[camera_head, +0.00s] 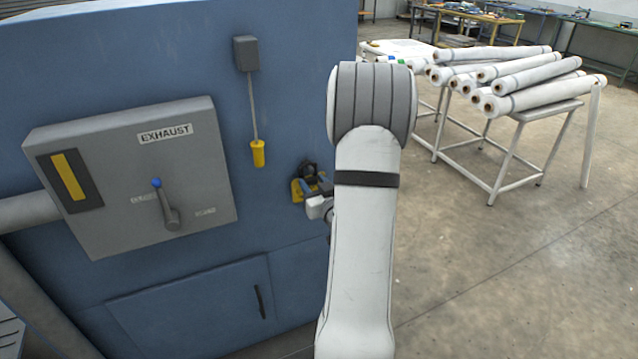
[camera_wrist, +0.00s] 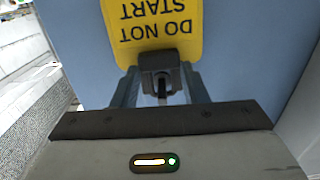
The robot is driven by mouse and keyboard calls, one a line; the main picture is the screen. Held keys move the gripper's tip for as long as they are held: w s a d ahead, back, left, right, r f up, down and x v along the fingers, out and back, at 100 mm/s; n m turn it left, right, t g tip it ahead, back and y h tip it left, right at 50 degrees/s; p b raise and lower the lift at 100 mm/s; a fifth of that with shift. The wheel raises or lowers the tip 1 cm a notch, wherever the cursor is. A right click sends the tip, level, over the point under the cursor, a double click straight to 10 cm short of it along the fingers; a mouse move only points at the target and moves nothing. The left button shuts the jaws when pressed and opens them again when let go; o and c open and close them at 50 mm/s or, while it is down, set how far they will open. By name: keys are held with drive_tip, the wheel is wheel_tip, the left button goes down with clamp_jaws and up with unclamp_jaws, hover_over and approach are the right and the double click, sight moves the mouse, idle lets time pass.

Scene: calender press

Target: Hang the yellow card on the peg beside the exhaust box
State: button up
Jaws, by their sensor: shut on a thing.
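The yellow card (camera_wrist: 150,28) reads "DO NOT START", upside down in the wrist view. Its top edge is toward my gripper (camera_wrist: 160,82), whose fingers are shut around a dark block (camera_wrist: 158,64) at that edge. In the head view the card (camera_head: 297,190) is a small yellow patch beside my gripper (camera_head: 318,192), close to the blue panel. A dark round part (camera_head: 308,169) shows just above it; I cannot tell whether this is the peg. The grey exhaust box (camera_head: 110,200) is further left. My arm hides part of this area.
A yellow pull handle (camera_head: 258,153) hangs on a cord from a small grey box (camera_head: 246,53), between the exhaust box and my gripper. The exhaust box has a blue-tipped lever (camera_head: 168,205). Wrapped rolls (camera_head: 530,80) lie on a white stand at right. The floor (camera_head: 520,270) there is clear.

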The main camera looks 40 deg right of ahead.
drive_tip(key=shift+s+a+f, duration=0.1)
drive_tip(key=shift+f, duration=0.4)
drive_tip(key=o, duration=1.3)
drive_tip(key=shift+r, duration=0.15)
drive_tip(key=p+v, duration=0.2)
drive_tip(key=v, duration=0.5)
drive_tip(key=shift+s, duration=0.25)
